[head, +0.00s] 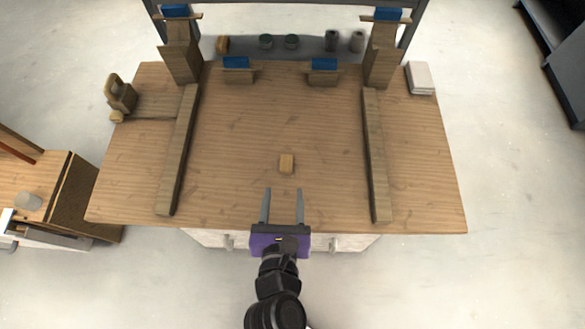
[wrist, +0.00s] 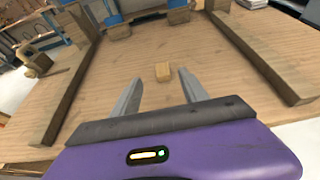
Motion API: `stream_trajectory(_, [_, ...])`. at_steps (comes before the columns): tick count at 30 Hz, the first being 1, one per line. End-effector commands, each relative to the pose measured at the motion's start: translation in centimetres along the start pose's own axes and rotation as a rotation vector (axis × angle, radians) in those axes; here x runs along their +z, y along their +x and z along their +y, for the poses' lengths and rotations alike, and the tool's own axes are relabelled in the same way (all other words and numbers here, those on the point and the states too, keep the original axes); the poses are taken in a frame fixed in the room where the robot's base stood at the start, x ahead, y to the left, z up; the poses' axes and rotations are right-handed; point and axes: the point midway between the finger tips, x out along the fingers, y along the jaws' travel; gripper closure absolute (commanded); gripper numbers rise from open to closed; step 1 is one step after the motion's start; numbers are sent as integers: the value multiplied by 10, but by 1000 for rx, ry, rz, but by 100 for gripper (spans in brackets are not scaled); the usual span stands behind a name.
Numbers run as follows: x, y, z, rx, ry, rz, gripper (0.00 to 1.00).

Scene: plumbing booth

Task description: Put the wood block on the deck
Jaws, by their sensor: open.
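A small tan wood block (head: 286,163) lies on the wooden bench top near its middle, between two long wooden rails. It also shows in the wrist view (wrist: 163,72), just beyond the fingertips. My gripper (head: 283,191) is open and empty, its two grey fingers pointing at the block from the front edge of the bench; it also shows in the wrist view (wrist: 162,77). The block is apart from the fingers. I cannot tell which surface is the deck; the bench top (head: 240,140) is the broad flat surface in view.
A left rail (head: 180,150) and a right rail (head: 376,155) run front to back. Wooden posts with blue tops (head: 181,55) (head: 382,55) stand at the back corners. Two blue-topped blocks (head: 238,72) (head: 324,73) sit between them. A white stack (head: 420,78) lies back right.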

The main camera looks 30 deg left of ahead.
Motion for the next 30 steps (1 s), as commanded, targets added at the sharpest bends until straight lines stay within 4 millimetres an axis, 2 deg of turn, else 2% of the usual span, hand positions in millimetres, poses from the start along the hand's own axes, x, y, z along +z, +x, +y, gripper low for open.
stream_trajectory(8, [0, -2, -1, -1, 7, 1, 48])
stream_trajectory(11, [-8, -6, -14, -7, 84, 11, 48])
stream_trajectory(13, [-19, -15, -34, -18, 213, 23, 48])
stream_trajectory(17, [-43, -45, -82, -51, 609, 36, 48])
stream_trajectory(22, [-62, -103, -134, -102, 1235, -9, 48])
stream_trajectory(26, [-64, -153, -163, -132, 1721, -102, 48])
stream_trajectory(30, [-56, -210, -186, -126, 2237, -268, 48])
